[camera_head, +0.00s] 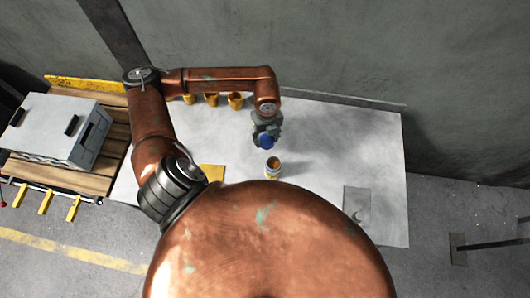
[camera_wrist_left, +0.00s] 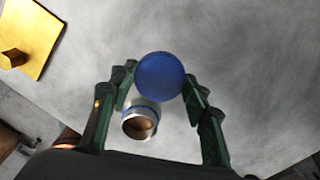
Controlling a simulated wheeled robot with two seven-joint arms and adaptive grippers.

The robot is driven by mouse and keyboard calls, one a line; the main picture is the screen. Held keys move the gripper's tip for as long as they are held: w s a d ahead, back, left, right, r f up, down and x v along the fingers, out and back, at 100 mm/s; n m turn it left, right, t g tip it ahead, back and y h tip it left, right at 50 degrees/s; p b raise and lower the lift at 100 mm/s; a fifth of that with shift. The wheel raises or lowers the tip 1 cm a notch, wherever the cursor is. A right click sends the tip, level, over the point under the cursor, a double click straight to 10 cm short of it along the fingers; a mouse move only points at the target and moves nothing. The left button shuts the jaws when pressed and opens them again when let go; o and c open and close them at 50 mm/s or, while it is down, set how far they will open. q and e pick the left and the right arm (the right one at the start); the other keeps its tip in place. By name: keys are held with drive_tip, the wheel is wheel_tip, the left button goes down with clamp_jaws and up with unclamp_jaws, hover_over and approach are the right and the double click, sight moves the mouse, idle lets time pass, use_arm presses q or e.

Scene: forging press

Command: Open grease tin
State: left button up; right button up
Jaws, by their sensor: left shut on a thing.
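The grease tin (camera_head: 272,170) stands upright on the pale table with its top open. In the left wrist view the tin (camera_wrist_left: 141,121) shows a metal rim and brown contents. My left gripper (camera_head: 266,133) is shut on the round blue lid (camera_head: 265,142). The lid is off the tin and held above the table, on the far side of the tin in the head view. In the left wrist view the lid (camera_wrist_left: 160,77) sits between the green fingertips. My right gripper is not in view.
Several yellow cups (camera_head: 235,101) stand along the table's back edge. A yellow sheet (camera_head: 212,173) lies left of the tin, and a grey plate (camera_head: 357,201) lies at the right. A grey case (camera_head: 45,126) is on wooden slats at the left. The table's right half is mostly clear.

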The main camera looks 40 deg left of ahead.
sight(265, 154)
use_arm(q)
drive_tip(key=shift+s+a+f+n, duration=0.1)
drive_tip(key=shift+s+a+n, duration=0.05)
drive_tip(key=shift+n, duration=0.75)
wheel_tip(265, 154, down, 10)
drive_tip(key=shift+f, duration=0.2)
drive_tip(key=o, duration=1.3)
drive_tip(key=shift+r, duration=0.1)
wheel_tip(265, 154, up, 12)
drive_tip(key=shift+r, duration=0.15)
